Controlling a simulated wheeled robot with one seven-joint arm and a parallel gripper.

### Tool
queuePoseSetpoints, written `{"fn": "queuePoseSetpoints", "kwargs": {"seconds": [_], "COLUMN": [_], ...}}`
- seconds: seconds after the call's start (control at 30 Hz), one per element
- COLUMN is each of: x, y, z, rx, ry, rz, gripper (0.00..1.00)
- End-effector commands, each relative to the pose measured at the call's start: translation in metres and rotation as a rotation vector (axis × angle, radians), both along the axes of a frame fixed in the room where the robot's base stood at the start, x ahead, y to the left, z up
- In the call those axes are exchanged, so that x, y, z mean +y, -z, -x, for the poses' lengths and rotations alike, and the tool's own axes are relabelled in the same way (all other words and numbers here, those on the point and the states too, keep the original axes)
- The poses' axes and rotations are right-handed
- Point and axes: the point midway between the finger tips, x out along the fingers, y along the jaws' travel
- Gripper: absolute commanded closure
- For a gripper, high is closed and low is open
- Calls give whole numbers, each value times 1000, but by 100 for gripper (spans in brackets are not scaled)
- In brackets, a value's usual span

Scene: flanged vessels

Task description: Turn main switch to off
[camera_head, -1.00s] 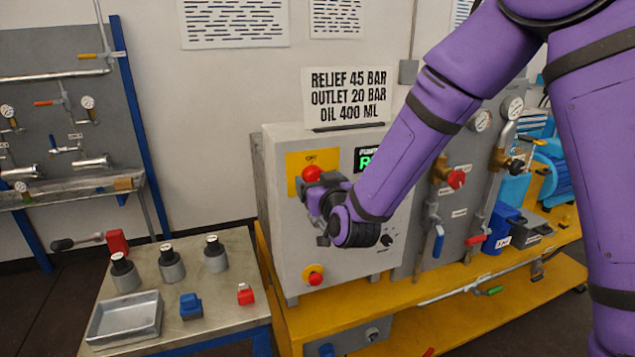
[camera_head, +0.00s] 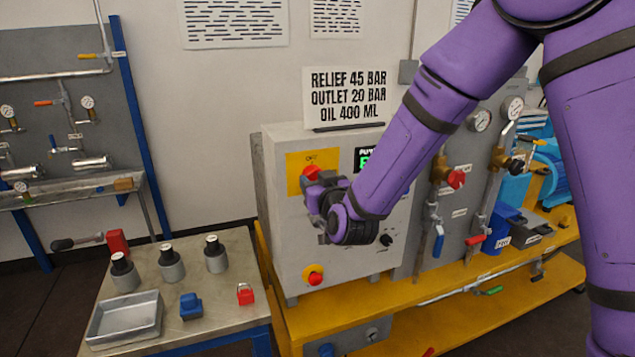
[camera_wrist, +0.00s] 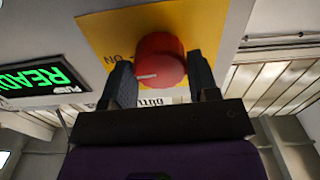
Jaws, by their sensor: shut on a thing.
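The main switch is a red rotary knob (camera_head: 311,173) on a yellow plate (camera_head: 293,160) on the front of the grey control cabinet (camera_head: 286,230). In the wrist view the red knob (camera_wrist: 160,60) sits between the two dark fingers of my gripper (camera_wrist: 162,84), which is shut on it. A white mark on the knob points left, towards the word ON, which appears upside down on the yellow plate (camera_wrist: 108,30). In the head view my gripper (camera_head: 312,188) is at the knob, and my wrist hides part of the cabinet front.
A green-lit display (camera_wrist: 40,78) is beside the plate. Lower on the cabinet are a red button on yellow (camera_head: 314,275) and a small black knob (camera_head: 386,240). Valves and gauges stand to the right. A side table (camera_head: 180,325) holds a tray and several parts.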

Motion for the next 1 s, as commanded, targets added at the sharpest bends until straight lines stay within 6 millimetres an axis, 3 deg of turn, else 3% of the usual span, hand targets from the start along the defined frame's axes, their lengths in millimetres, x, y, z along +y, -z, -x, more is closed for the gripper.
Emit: {"fn": "queuePoseSetpoints", "kwargs": {"seconds": [1.0], "x": [1], "y": [0], "z": [1], "rx": [-274], "ry": [-2], "rz": [841], "gripper": [69]}}
